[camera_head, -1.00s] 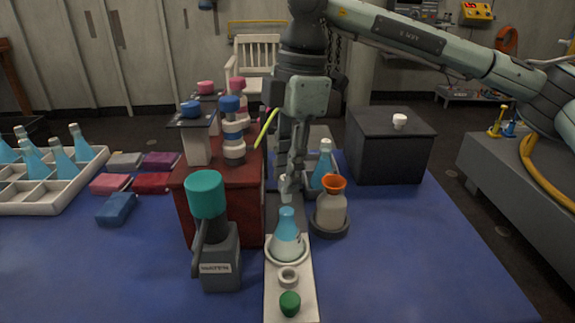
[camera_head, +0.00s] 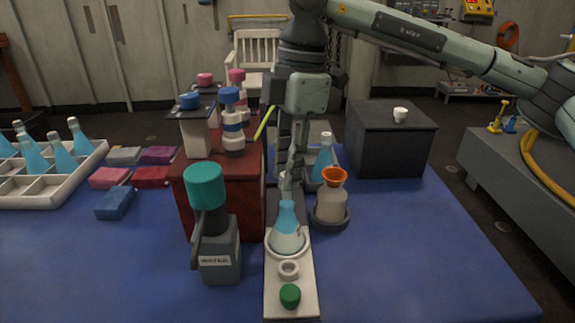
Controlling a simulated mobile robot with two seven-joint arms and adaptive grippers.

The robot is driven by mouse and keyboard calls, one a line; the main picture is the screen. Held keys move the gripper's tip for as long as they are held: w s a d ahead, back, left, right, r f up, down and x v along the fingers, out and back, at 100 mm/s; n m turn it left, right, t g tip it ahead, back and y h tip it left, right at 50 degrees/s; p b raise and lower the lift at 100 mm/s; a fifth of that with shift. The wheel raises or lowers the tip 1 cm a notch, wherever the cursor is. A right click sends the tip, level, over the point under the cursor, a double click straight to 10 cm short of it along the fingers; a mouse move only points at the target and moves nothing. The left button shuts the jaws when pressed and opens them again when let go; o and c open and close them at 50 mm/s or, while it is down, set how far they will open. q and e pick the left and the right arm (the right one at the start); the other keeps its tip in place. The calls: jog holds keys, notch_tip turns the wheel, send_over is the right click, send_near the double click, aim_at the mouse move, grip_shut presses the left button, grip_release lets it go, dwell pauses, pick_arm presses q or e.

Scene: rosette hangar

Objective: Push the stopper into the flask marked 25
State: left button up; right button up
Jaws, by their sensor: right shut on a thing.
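A small flask with blue liquid (camera_head: 287,238) stands upright in a round seat on the white narrow board, in the middle foreground. Its mark is too small to read. My right gripper (camera_head: 288,185) points down just above the flask's neck. It is shut on a small pale stopper (camera_head: 284,184), mostly hidden by the fingers. The stopper is over the flask's mouth; whether they touch I cannot tell. My left gripper is not in view.
A white ring (camera_head: 289,270) and green cap (camera_head: 290,296) are on the board's near end. A teal-topped bottle (camera_head: 207,187) stands close left, an orange-rimmed jar (camera_head: 332,200) close right. Another blue flask (camera_head: 323,160) stands behind. The blue mat (camera_head: 420,260) is clear at right.

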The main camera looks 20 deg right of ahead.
jog(key=shift+f, duration=0.3)
jog(key=shift+f+b, duration=0.55)
jog(key=shift+b, duration=0.1)
jog(key=shift+f, duration=0.1)
dwell(0.4)
jog(key=shift+f+b, duration=0.35)
jog(key=shift+b, duration=0.05)
jog(key=o, duration=0.9)
jog(key=shift+o, duration=0.4)
